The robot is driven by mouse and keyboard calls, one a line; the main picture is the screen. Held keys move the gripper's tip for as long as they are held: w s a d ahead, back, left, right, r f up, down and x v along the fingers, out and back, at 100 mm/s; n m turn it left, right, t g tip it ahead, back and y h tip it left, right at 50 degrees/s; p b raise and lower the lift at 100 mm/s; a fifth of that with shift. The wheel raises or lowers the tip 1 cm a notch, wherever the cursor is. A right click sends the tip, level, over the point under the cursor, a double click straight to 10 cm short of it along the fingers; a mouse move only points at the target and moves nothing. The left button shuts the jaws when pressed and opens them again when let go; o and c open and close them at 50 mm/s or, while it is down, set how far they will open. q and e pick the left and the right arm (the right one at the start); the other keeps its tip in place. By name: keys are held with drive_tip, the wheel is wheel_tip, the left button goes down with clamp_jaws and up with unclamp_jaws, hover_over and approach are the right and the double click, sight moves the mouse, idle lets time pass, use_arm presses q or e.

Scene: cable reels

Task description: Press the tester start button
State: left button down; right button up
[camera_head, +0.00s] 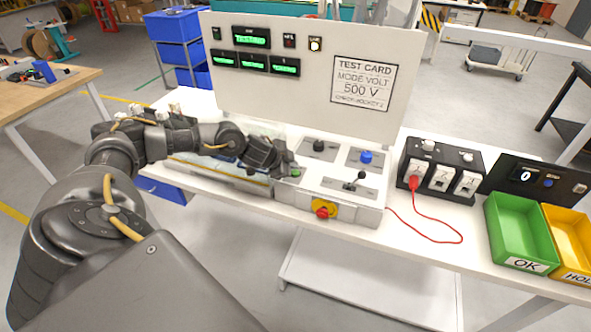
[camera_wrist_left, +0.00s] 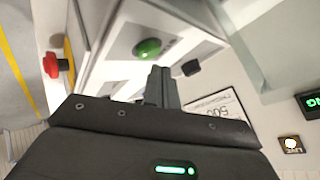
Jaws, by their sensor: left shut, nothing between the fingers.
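The tester (camera_head: 340,200) is a light grey box with a sloped control panel and an upright display board (camera_head: 310,65). A green button (camera_head: 295,173) sits at the left of its panel and is partly hidden by my left gripper in the head view. My left gripper (camera_head: 284,168) is shut and empty, with its tips right beside the button. In the left wrist view the green button (camera_wrist_left: 148,48) shows whole, just beyond the shut fingertips (camera_wrist_left: 160,72). I cannot tell whether they touch. My right gripper is not in view.
A red and yellow stop knob (camera_head: 323,211) is on the tester's front. Black levers (camera_head: 319,146) and a blue knob (camera_head: 366,157) stand on the panel. To the right are a black socket box (camera_head: 440,168) with a red cable, a green tray (camera_head: 518,230) and a yellow tray (camera_head: 570,240).

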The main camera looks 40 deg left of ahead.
sight(293, 174)
use_arm(q)
drive_tip(key=shift+r, duration=0.1)
wheel_tip(293, 174, up, 5)
drive_tip(key=p, duration=0.5)
idle(0.5)
drive_tip(key=shift+d, duration=0.1)
idle(0.4)
